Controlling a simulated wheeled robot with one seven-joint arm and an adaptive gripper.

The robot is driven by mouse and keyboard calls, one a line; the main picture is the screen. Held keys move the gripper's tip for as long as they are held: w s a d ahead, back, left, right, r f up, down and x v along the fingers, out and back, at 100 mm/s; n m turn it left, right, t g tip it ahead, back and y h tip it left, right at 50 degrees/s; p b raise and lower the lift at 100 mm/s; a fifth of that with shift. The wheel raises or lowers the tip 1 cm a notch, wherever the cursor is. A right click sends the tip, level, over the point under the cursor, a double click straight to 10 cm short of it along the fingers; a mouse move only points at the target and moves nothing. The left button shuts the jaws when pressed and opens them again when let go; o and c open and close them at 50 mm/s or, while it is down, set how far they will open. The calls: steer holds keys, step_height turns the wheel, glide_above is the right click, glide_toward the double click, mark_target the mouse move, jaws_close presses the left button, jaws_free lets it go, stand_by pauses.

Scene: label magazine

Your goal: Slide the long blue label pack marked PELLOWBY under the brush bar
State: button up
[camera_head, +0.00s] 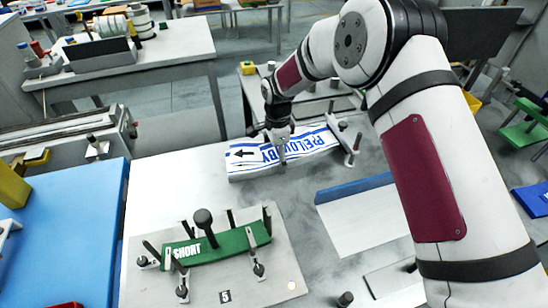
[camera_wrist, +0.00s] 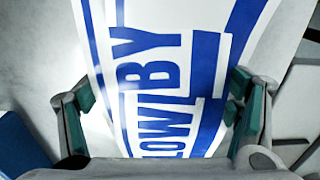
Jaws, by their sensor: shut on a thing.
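The long label pack (camera_head: 245,165) is white with blue stripes and blue lettering that reads PELLOWBY, upside down in the head view. It lies on the pale worktop, a black arrow near its left end. In the wrist view the pack (camera_wrist: 165,70) runs up between my fingers. My gripper (camera_head: 283,157) is around the middle of the pack and shut on it; in the wrist view its green-padded fingers (camera_wrist: 160,105) are on either side. The pack's right end is close to a small post fixture (camera_head: 352,150). I cannot tell which part is the brush bar.
A green pack marked SHORT (camera_head: 215,247) sits among upright posts on a grey plate at the front left. A blue-edged tray (camera_head: 360,215) lies to the right of the middle. A blue surface (camera_head: 65,225) borders the worktop on the left. My arm covers the right side.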

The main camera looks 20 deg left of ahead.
mark_target(303, 148)
steer(key=shift+w+d+f+b, duration=0.2)
steer(key=shift+w+d, duration=0.6)
steer(key=shift+d, duration=0.45)
steer(key=shift+w+d+f+b, duration=0.15)
steer(key=shift+w+d, duration=0.6)
steer(key=shift+d, duration=0.5)
steer(key=shift+w+d+f+b, duration=0.1)
steer(key=shift+w+d+b, duration=0.1)
steer(key=shift+w+d, duration=0.85)
steer(key=shift+c, duration=0.2)
steer(key=shift+s+d, duration=0.25)
steer(key=o, duration=1.4)
steer(key=shift+o, duration=0.2)
steer(key=shift+a, duration=0.15)
steer(key=shift+r, duration=0.15)
steer(key=shift+a+r, duration=0.1)
steer(key=shift+r, duration=0.15)
step_height(303, 148, up, 11)
steer(key=shift+r, duration=0.15)
